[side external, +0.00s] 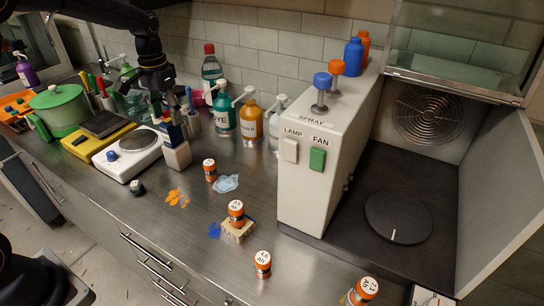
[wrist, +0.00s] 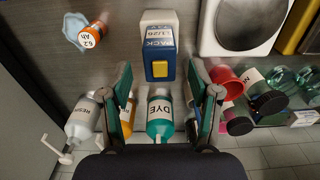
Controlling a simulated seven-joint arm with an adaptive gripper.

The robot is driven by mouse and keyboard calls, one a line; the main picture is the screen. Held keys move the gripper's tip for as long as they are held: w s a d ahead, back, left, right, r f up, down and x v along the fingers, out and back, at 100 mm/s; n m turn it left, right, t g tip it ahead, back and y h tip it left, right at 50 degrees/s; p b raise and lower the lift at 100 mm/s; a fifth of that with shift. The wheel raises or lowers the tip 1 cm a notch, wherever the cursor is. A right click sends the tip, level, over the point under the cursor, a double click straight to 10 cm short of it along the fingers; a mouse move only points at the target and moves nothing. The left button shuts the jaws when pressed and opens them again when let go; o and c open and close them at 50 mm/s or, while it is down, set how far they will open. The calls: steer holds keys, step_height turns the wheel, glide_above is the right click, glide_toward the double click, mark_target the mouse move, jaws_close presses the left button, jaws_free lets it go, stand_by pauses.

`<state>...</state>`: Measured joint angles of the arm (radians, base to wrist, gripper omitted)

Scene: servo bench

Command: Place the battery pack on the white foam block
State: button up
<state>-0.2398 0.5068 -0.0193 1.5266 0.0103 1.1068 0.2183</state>
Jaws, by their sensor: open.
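The battery pack (side external: 172,132) is a blue box with a white label, and it stands upright on the white foam block (side external: 178,157) in the side view. In the wrist view the pack (wrist: 159,36) shows its label and a yellow patch, with the pale block (wrist: 158,16) showing past its upper edge. My gripper (side external: 172,104) is just above the pack. In the wrist view its two fingers (wrist: 161,74) are spread apart on either side, with clear gaps to the pack. The block's underside is hidden.
A white scale (side external: 128,153) stands left of the block. Dye (side external: 224,115) and other pump bottles stand behind.

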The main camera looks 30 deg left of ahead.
mark_target(168, 120)
step_height(168, 120, up, 7)
steer(key=shift+r, duration=0.1)
steer(key=s+d+r+t, duration=0.2)
steer(key=s+d+r, duration=0.4)
steer(key=s, duration=0.4)
steer(key=s+d+f+t, duration=0.1)
steer(key=s+d+f, duration=0.1)
steer(key=s, duration=0.5)
steer(key=s+d+f+t, duration=0.1)
steer(key=s+d+t, duration=0.1)
steer(key=s, duration=0.5)
steer(key=shift+s+d+f+t, duration=0.15)
steer(key=shift+s+f+t, duration=0.15)
steer(key=shift+s+f, duration=0.1)
